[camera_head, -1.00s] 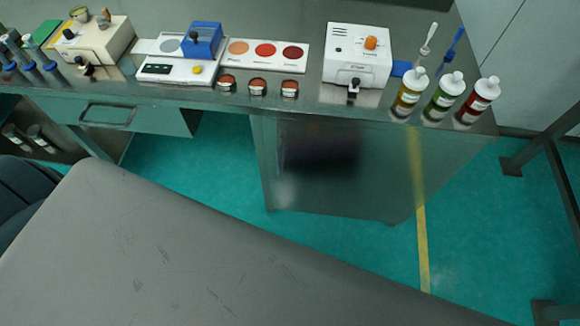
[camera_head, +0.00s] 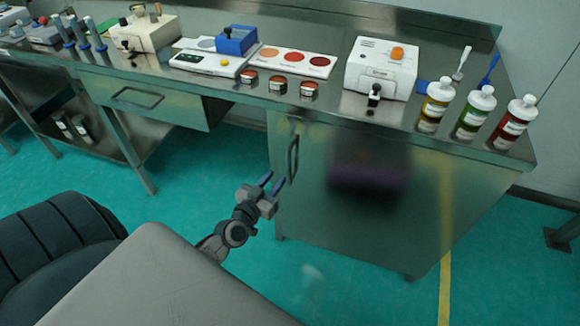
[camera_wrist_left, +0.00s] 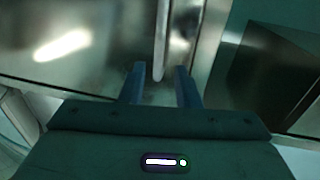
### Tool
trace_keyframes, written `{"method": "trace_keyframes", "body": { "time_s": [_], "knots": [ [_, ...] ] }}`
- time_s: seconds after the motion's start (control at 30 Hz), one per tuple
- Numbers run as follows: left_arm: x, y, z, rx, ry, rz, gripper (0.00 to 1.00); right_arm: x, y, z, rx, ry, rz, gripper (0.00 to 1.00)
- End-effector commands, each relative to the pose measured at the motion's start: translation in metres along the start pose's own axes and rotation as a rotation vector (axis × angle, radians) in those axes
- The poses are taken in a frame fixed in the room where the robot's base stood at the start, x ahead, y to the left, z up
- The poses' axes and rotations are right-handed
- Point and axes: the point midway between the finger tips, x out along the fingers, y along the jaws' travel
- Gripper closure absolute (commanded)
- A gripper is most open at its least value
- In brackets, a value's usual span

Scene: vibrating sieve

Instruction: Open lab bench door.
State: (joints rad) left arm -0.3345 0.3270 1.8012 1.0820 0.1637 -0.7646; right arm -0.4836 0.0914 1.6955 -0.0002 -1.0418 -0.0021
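The lab bench door (camera_head: 325,218) is the shiny metal front of the cabinet under the bench and looks shut. Its dark upright handle (camera_head: 292,158) is near the door's left edge. My left gripper (camera_head: 272,182) is open and empty, with its two blue fingers just left of the handle and pointing toward it. In the left wrist view the handle (camera_wrist_left: 161,40) shows as an upright bar ahead, lined up between the open fingers (camera_wrist_left: 160,66). It looks apart from both fingers. My right gripper is not in view.
Above the door, the bench top holds a white device (camera_head: 381,68), several small jars (camera_head: 278,85) and capped bottles (camera_head: 473,112) near the front edge. A drawer (camera_head: 145,98) is to the left. Green floor (camera_head: 190,215) is free before the bench.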

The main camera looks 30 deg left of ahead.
Motion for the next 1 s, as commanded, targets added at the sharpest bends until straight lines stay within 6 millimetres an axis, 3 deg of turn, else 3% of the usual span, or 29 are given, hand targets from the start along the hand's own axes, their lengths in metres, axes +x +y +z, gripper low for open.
{"method": "trace_keyframes", "body": {
  "time_s": [0.2,0.4,0.6,0.87,1.0],
  "knots": [
    [0.043,0.0,0.0,-0.003,0.001,0.0,0.71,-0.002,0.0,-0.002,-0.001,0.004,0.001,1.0],
    [0.072,0.0,0.001,-0.002,-0.001,0.0,0.71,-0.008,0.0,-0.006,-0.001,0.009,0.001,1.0],
    [0.084,0.0,0.001,-0.001,-0.001,0.0,0.71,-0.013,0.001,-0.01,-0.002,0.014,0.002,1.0],
    [0.085,0.0,0.001,-0.001,-0.002,0.001,0.71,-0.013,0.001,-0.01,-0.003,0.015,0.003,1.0],
    [0.085,0.0,0.001,-0.001,-0.002,0.001,0.98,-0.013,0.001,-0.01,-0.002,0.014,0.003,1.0]
  ]
}}
